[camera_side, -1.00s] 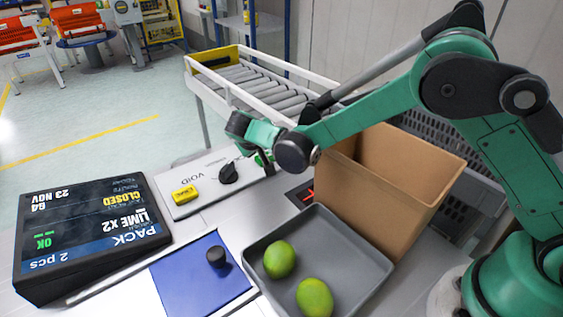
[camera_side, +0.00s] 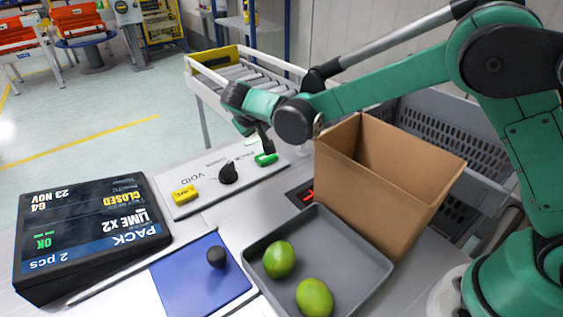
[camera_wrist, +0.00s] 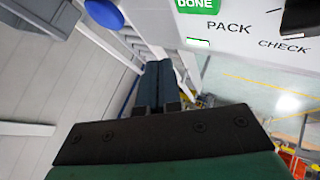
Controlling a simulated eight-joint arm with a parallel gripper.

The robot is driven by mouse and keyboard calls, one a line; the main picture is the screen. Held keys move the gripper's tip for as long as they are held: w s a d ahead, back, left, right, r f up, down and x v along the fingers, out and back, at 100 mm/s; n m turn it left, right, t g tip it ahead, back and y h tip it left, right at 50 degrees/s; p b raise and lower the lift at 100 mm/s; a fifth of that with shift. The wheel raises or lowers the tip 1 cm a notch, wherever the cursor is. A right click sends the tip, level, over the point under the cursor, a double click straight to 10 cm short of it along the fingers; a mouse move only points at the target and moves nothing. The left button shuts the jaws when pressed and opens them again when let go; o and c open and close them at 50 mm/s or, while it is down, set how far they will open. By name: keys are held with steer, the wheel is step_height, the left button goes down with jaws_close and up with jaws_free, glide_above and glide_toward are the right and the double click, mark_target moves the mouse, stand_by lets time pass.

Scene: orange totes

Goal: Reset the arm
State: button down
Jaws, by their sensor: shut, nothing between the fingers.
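My gripper (camera_side: 268,148) is above the white control panel (camera_side: 216,178), close to the green button (camera_side: 265,159). The fingers are together and hold nothing. In the wrist view the two dark fingers (camera_wrist: 158,84) lie side by side.
Two limes (camera_side: 279,259) (camera_side: 314,298) lie in the grey tray (camera_side: 346,254). An open cardboard box (camera_side: 378,205) stands behind it. The panel has a yellow button (camera_side: 185,195) and a black knob (camera_side: 228,173). A black display (camera_side: 90,233) reads PACK LIME X2. A roller conveyor (camera_side: 255,85) is behind.

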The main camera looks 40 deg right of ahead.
steer(key=s+d+r+n+y, duration=0.1)
steer(key=s+d+r, duration=0.1)
steer(key=s, duration=0.3)
steer(key=s+d+r+n+y, duration=0.2)
steer(key=s+d+r, duration=0.1)
steer(key=s, duration=0.2)
steer(key=s+d+r+n+g+y, duration=0.1)
steer(key=s+d+r+n, duration=0.1)
steer(key=s, duration=0.4)
steer(key=shift+s+d+r, duration=0.1)
steer(key=shift+d+r, duration=0.05)
steer(key=shift+r, duration=0.5)
steer(key=shift+s+a+f+m+t+y, duration=0.35)
steer(key=shift+s+f+m+y, duration=0.15)
steer(key=shift+s+m, duration=0.2)
steer(key=shift+s+a+f+m+t+y, duration=0.25)
steer(key=shift+s+a+f+m+y, duration=0.2)
steer(key=shift+s+f+m, duration=0.2)
steer(key=shift+s+a+f+m+t+y, duration=0.3)
steer(key=shift+s+f+m+y, duration=0.15)
steer(key=shift+s+m, duration=0.25)
steer(key=shift+w, duration=0.1)
